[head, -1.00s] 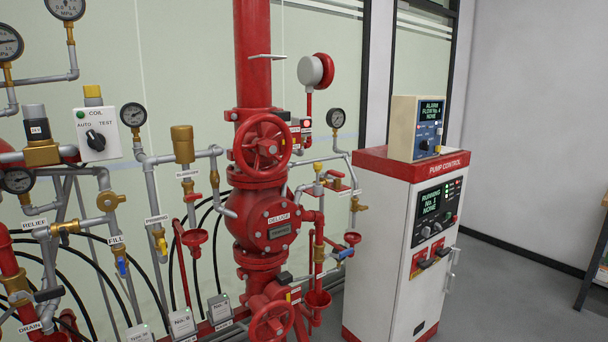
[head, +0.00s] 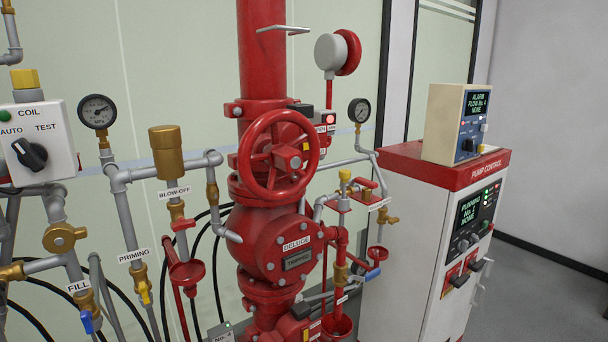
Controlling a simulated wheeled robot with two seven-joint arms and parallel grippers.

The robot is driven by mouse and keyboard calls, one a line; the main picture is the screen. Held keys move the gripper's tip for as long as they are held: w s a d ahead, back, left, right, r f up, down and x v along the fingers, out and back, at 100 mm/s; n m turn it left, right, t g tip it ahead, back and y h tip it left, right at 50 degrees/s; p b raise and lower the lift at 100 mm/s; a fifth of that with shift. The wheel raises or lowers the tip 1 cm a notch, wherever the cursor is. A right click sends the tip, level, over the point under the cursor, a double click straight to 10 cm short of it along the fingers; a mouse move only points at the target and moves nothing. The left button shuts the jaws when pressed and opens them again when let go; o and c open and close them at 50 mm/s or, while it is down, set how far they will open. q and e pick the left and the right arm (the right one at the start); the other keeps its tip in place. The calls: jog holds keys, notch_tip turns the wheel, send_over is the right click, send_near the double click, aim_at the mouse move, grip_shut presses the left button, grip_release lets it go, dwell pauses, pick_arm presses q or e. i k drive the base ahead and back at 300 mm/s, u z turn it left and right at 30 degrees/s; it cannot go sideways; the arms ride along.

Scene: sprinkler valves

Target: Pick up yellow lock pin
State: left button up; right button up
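I cannot tell for sure which part is the yellow lock pin. A small yellow piece shows at the right rim of the red handwheel (head: 278,156) on the deluge riser, partly hidden by the wheel. Neither of my grippers is in view.
The red DELUGE valve body (head: 285,250) stands below the handwheel. The white pump control cabinet (head: 420,235) with a red top stands at right. Pipes and gauges crowd the left. Grey floor is clear at far right.

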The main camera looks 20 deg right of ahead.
aim_at(344, 174)
jog(key=z, duration=0.3)
jog(key=i, duration=0.8)
jog(key=z, duration=0.55)
